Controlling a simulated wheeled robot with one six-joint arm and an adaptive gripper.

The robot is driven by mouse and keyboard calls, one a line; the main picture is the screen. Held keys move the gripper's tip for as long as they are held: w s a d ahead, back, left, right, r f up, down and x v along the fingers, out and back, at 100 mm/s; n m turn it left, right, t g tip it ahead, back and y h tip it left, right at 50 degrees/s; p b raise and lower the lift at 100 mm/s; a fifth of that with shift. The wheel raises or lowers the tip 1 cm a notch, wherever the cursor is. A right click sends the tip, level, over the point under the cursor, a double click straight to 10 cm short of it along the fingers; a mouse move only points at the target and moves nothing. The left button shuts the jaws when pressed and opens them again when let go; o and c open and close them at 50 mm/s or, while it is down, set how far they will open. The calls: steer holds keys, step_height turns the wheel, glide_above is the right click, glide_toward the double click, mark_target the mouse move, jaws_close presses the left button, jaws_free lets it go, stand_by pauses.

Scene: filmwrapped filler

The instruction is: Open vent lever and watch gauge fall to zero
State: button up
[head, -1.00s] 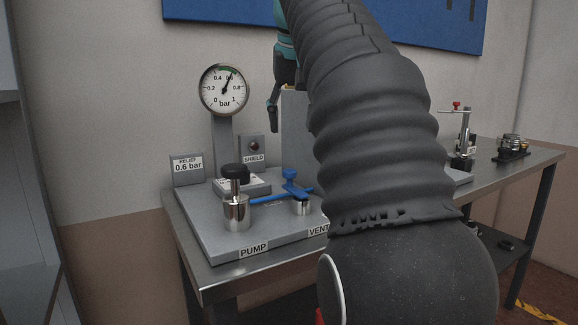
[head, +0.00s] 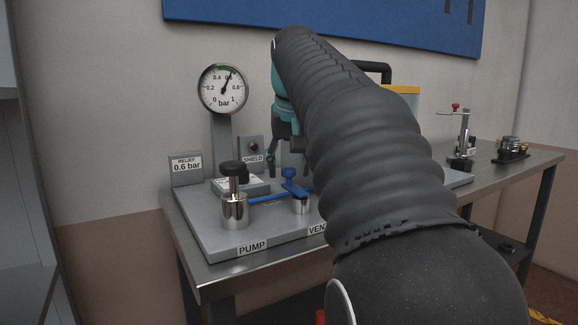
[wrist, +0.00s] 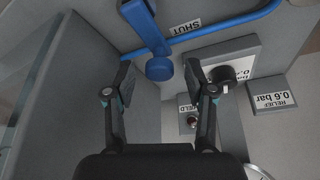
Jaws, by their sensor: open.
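The vent lever is blue with a round knob (head: 289,174) and sits on a metal post by the VENT label. In the wrist view its arm and knob (wrist: 159,68) show at the top centre, with a SHUT label beside the arm. My gripper (wrist: 160,84) is open, one fingertip to each side of the knob in the picture; I cannot tell whether it touches. In the head view my gripper (head: 282,156) is just above the lever, partly hidden by my arm. The round gauge (head: 223,89) has its needle near 0.6 bar.
The black-topped pump (head: 235,207) stands left of the lever. A blue tube (head: 263,198) runs between them. The relief block (head: 186,168) marked 0.6 bar and the shield indicator (head: 252,148) stand behind. A clamp stand (head: 464,138) is farther right on the bench.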

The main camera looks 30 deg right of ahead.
jaws_close()
steer(key=m, duration=0.1)
steer(key=d+m+h+p, duration=0.1)
steer(key=m, duration=0.1)
steer(key=shift+d+m+g+p, duration=0.15)
steer(key=shift+m+g+p, duration=0.15)
steer(key=shift+g, duration=0.1)
steer(key=m, duration=0.2)
steer(key=d+m+g+h, duration=0.1)
steer(key=s+m, duration=0.1)
steer(key=m, duration=0.1)
steer(key=shift+d+m+g+h, duration=0.3)
steer(key=shift+d, duration=0.1)
steer(key=m+g, duration=0.1)
steer(key=m, duration=0.1)
steer(key=s+d+m, duration=0.1)
steer(key=m, duration=0.1)
steer(key=shift+s+g, duration=0.1)
steer(key=shift+g, duration=0.3)
steer(key=shift+s+d+m+g, duration=0.15)
steer(key=shift+s+m+g, duration=0.25)
steer(key=shift+m, duration=0.75)
steer(key=shift+s+d+m+g, duration=0.1)
steer(key=shift+s+m+g, duration=0.3)
steer(key=shift+m, duration=0.75)
